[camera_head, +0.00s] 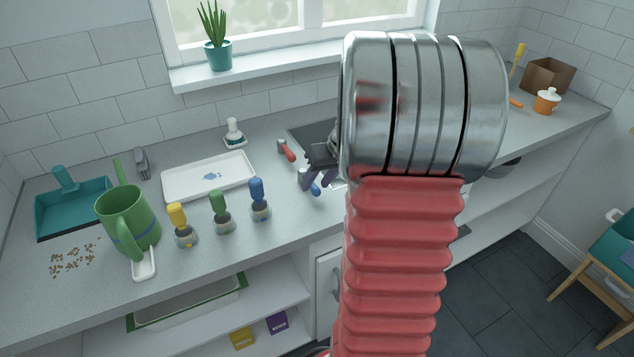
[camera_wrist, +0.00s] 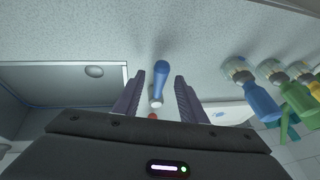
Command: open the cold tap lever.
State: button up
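The cold tap lever is a blue handle (camera_wrist: 161,70) with a pale base. In the wrist view it lies between my two purple fingers, with a gap on each side. In the head view the blue lever (camera_head: 313,188) shows partly behind my fingers. My gripper (camera_wrist: 160,78) is open and holds nothing; it also shows in the head view (camera_head: 316,179), over the counter by the sink. I cannot tell how far its tips are above the lever. A red lever (camera_head: 286,150) stands further back, and a bit of it (camera_wrist: 152,116) shows in the wrist view.
The sink (camera_wrist: 60,88) lies beside the levers. A yellow (camera_head: 178,216), a green (camera_head: 219,203) and a blue-handled item (camera_head: 259,193) stand left of my gripper. A white tray (camera_head: 180,187) and a green watering can (camera_head: 121,212) are further left. My arm hides the counter's middle.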

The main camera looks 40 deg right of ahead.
jog(key=shift+w+f, duration=0.2)
jog(key=shift+f, duration=0.25)
grip_shut()
dwell(0.4)
jog(key=shift+d, duration=0.1)
